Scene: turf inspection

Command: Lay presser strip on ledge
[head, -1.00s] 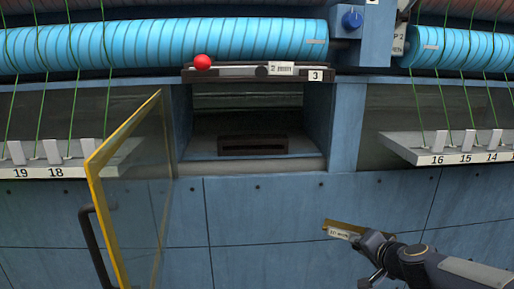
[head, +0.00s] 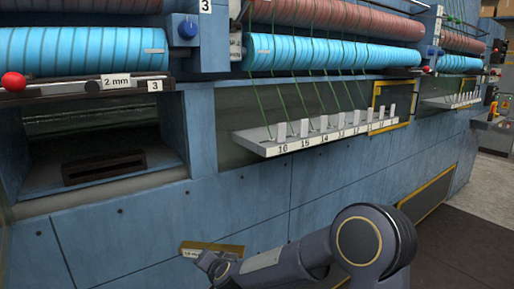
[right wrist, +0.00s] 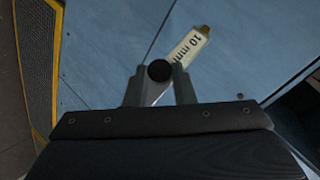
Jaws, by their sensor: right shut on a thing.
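My right gripper (head: 208,260) is shut on a presser strip (head: 232,248) with a brass-coloured edge, held in front of the blue panels. In the right wrist view the strip's white label (right wrist: 188,46) reads "10 mm", and a dark round knob (right wrist: 158,71) sits between the gripper's fingers (right wrist: 158,90). A dark ledge (head: 50,95) marked 3 runs above the open recess at left. On it lies a strip with a "2 mm" label (head: 115,83) and a red ball (head: 13,82) at its end. My gripper is below and right of this ledge, apart from it. My left gripper is out of view.
The recess holds a dark slotted block (head: 104,167). A white numbered shelf (head: 265,147) with upright tabs and green threads juts out at centre. Blue rollers (head: 320,50) hang above.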

